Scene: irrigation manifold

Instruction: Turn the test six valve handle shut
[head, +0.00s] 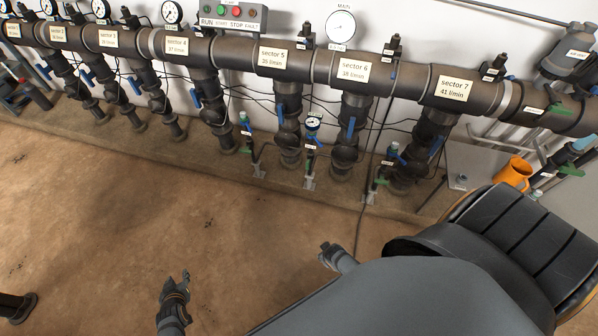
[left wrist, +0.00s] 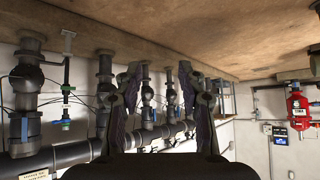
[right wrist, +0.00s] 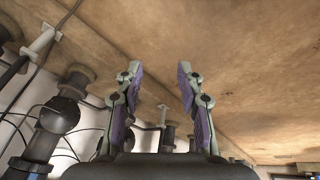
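The sector 6 plate (head: 353,69) is on the main pipe above. My left gripper (head: 176,279) is open and empty over the floor, well apart from the risers. My right gripper (head: 326,252) is nearer them, also open and empty; its wrist view shows separated fingers (right wrist: 158,85).
A control box with buttons (head: 233,14) is on the wall. Thin cables hang among the sector pipes, and one runs onto the floor. The brown floor (head: 90,220) in front of the curb is mostly clear.

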